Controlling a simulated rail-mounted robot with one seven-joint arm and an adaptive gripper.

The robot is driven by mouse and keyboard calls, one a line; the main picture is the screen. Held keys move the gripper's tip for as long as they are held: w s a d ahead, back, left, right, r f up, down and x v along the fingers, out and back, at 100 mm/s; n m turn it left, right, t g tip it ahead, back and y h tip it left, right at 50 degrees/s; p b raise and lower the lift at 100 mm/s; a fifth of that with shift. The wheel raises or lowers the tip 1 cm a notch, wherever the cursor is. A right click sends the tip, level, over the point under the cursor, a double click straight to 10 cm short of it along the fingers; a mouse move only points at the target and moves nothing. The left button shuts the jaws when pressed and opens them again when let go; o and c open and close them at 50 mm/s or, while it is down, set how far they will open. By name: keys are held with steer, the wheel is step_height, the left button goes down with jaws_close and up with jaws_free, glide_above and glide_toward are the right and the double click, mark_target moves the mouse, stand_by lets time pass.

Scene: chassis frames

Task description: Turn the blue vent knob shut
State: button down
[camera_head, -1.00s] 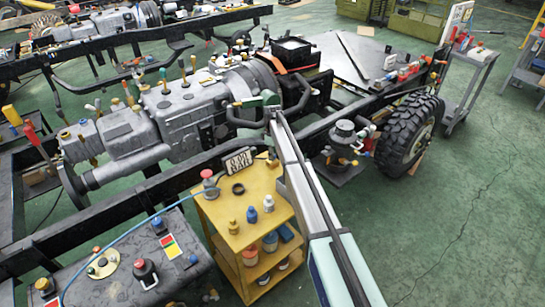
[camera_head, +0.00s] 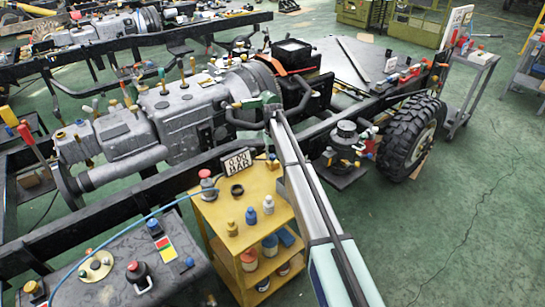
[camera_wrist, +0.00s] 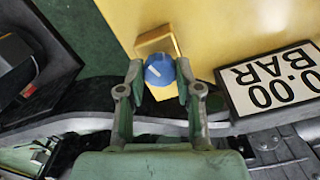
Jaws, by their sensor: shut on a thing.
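The blue vent knob (camera_wrist: 159,68) shows in the wrist view, with a pale line across its face pointing up and to the left. It sits in front of a brass block (camera_wrist: 158,42) at the edge of the yellow cart top. My gripper (camera_wrist: 158,76) has one finger on each side of the knob, shut on it. In the head view I cannot make out the knob or the fingertips. The gauge plate (camera_wrist: 275,83), reading 0.00 BAR, lies just right of the knob in the wrist view; it also shows in the head view (camera_head: 237,163).
The yellow cart (camera_head: 215,212) carries small bottles and a dark ring. The black chassis rail (camera_head: 110,214) runs close behind it. A dark bench (camera_head: 110,286) with a red-topped knob and a blue hose stands at left. Green floor at right is open beyond the tyre (camera_head: 404,137).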

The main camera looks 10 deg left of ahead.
mark_target(273, 155)
steer(key=shift+m+b, duration=0.4)
steer(key=shift+m, duration=1.3)
steer(key=c, duration=0.8)
jaws_free()
steer(key=shift+o, duration=0.2)
step_height(273, 155, up, 12)
